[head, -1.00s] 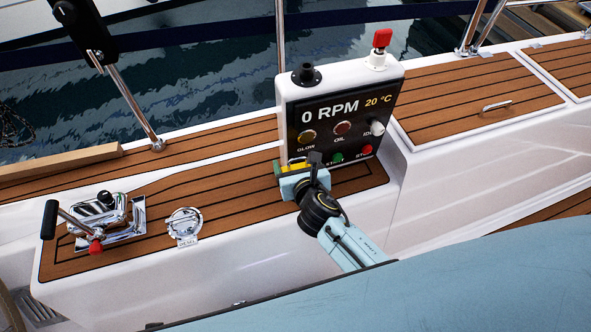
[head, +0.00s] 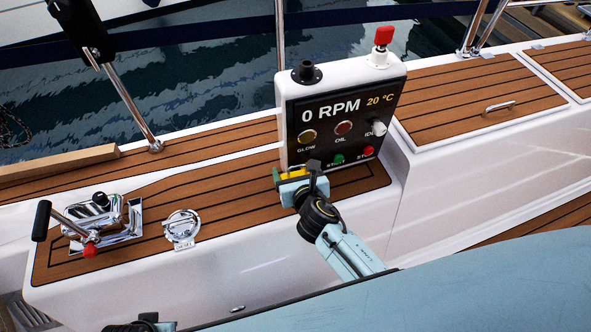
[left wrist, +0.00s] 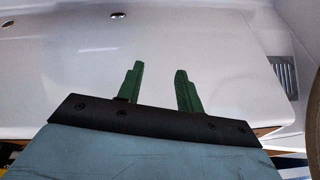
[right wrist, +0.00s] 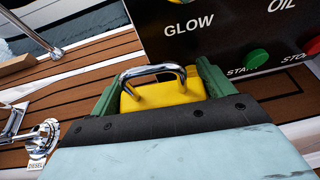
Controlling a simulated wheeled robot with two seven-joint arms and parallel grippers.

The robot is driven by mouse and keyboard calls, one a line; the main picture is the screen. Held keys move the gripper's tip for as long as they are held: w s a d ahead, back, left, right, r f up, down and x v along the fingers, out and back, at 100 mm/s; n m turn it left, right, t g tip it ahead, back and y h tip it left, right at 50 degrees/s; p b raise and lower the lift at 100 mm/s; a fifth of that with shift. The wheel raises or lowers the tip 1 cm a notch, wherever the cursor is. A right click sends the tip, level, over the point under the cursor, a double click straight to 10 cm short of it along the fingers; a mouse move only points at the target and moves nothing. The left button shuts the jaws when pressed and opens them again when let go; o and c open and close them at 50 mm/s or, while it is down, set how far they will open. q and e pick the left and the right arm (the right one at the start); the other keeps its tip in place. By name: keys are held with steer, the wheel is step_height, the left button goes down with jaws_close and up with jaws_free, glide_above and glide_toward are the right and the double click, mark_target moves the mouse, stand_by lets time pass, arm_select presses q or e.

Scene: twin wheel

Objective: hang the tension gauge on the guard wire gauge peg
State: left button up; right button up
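The tension gauge appears to be the yellow block with a metal loop (right wrist: 165,92). My right gripper (right wrist: 155,85) is shut on it, with a green finger on each side and the loop standing out in front. In the head view the yellow block (head: 292,174) and right gripper (head: 291,177) are just in front of the engine panel's lower left, partly hidden by my wrist. My left gripper (left wrist: 158,85) is open and empty, facing a white hull surface. I cannot make out the guard wire gauge peg for certain in any view.
The engine panel (head: 345,115) stands close behind my right gripper. A throttle lever unit (head: 95,220) and a round diesel cap (head: 182,226) are to its left. A metal stanchion (head: 132,105) with a black fitting rises at the upper left. The teak between is clear.

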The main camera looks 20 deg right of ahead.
steer(key=o, duration=0.3)
steer(key=shift+o, duration=0.2)
arm_select(q)
steer(key=shift+f, duration=0.1)
arm_select(e)
steer(key=shift+s, duration=0.15)
arm_select(q)
steer(key=s+a+f+p, duration=0.2)
steer(key=s+f+p, duration=0.2)
steer(key=s+f, duration=0.2)
step_height(320, 180, down, 2)
steer(key=shift+a+g, duration=0.3)
steer(key=shift+a, duration=0.1)
arm_select(e)
steer(key=v, duration=1.3)
steer(key=shift+r, duration=0.1)
